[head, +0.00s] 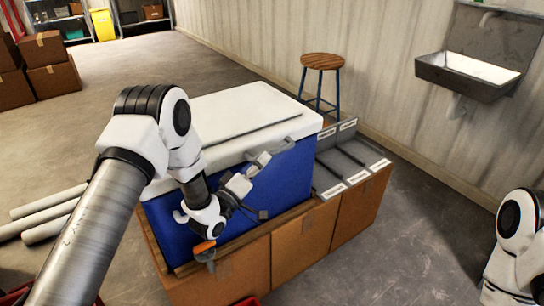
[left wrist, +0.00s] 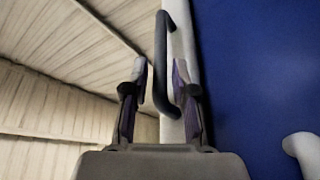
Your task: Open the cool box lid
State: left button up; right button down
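The cool box (head: 270,185) is blue with a white lid (head: 235,105), which lies shut on top. A grey bar handle (head: 288,146) runs along the lid's front edge. My left gripper (head: 261,161) is at this handle, in front of the box. In the left wrist view the dark handle (left wrist: 161,50) passes between the two open fingers of the gripper (left wrist: 161,92), beside the white lid edge. I see a gap on the left of the handle; contact on the right finger is unclear. My right gripper is out of view.
The box stands on cardboard boxes (head: 305,240). A grey labelled rack (head: 345,160) sits to its right. A stool (head: 322,62) and a sink (head: 468,72) are behind. Pale pipes (head: 45,215) lie on the floor at left. The floor at right is clear.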

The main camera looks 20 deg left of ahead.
aim_at(269, 153)
pick_arm(q)
jog(key=x, duration=0.4)
jog(key=shift+c, duration=0.4)
grip_shut()
